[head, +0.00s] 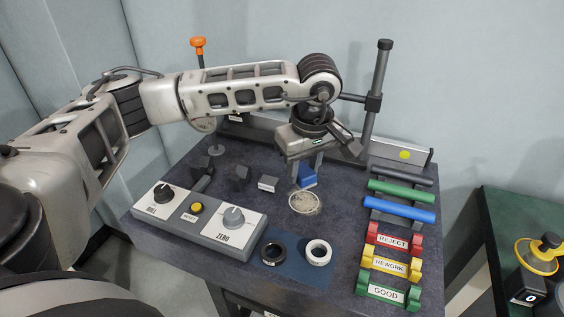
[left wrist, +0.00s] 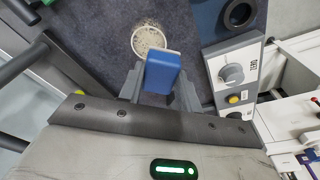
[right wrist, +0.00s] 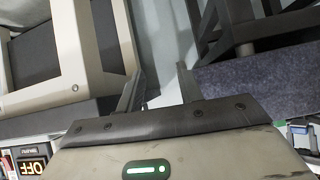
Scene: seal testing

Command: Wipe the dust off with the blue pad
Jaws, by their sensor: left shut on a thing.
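My left gripper (head: 308,165) is shut on the blue pad (head: 307,177), just behind the dusty round patch (head: 305,203) on the dark table. In the left wrist view the blue pad (left wrist: 162,72) stands between the two fingers, with a pale edge along its top. The patch (left wrist: 149,40) there is a light ring filled with speckled grey dust, a short way beyond the pad. I cannot tell whether the pad touches the table. My right gripper (right wrist: 160,85) shows only in the right wrist view; its fingers are apart with nothing between them.
A control box (head: 199,218) with knobs stands at front left. A black ring (head: 273,252) and a white ring (head: 318,252) lie on a blue mat (head: 292,276). Colored bars (head: 400,209) and labelled racks (head: 391,264) line the right side. An upright post (head: 378,90) stands behind.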

